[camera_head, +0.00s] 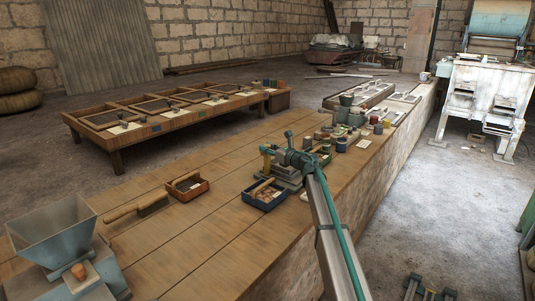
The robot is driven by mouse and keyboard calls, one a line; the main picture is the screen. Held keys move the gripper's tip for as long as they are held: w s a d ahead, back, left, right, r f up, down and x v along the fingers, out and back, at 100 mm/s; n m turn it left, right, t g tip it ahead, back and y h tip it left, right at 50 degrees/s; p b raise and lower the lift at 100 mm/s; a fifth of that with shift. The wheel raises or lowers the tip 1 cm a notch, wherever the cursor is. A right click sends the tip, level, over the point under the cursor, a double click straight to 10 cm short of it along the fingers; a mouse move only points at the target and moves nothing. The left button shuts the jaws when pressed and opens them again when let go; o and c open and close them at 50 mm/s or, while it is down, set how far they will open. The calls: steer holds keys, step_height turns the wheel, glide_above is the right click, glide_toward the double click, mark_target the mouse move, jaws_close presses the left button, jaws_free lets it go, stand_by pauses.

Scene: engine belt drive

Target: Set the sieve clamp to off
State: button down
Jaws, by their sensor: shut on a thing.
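A low wooden table (165,127) stands at the left back and bears a row of framed sieves (105,116). Small dark clamp-like fittings (124,124) sit at the front of the sieves, with coloured labels on the table edge. Which is the sieve clamp and how it is set are too small to tell. My teal and grey arm reaches from the lower right to the middle of the bench. My gripper (285,156) is at its end, small and cluttered, over a stepped grey block and away from the sieves. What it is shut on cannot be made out.
The long wooden bench (190,225) holds a hopper (57,235), a brush (138,208), two small trays (188,188) (265,196), and several pots (341,145) on the right. A white machine (484,92) stands at the right. Floor is free between bench and sieve table.

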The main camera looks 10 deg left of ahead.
steer(key=n+g+y, duration=0.1)
steer(key=n+g, duration=0.1)
steer(key=g, duration=0.1)
steer(key=n+g+y+b, duration=0.1)
steer(key=shift+w+g+y, duration=0.25)
steer(key=shift+g+y, duration=0.05)
steer(key=shift+s+n+g+y+b, duration=0.15)
steer(key=shift+n+g+y+b, duration=0.25)
steer(key=shift+n+g, duration=0.8)
steer(key=shift+s+a+g, duration=0.1)
steer(key=shift+g, duration=0.3)
steer(key=c, duration=0.8)
jaws_free()
steer(key=d, duration=0.4)
steer(key=s+d, duration=0.1)
steer(key=d, duration=0.3)
steer(key=s+d, duration=0.1)
steer(key=d, duration=0.3)
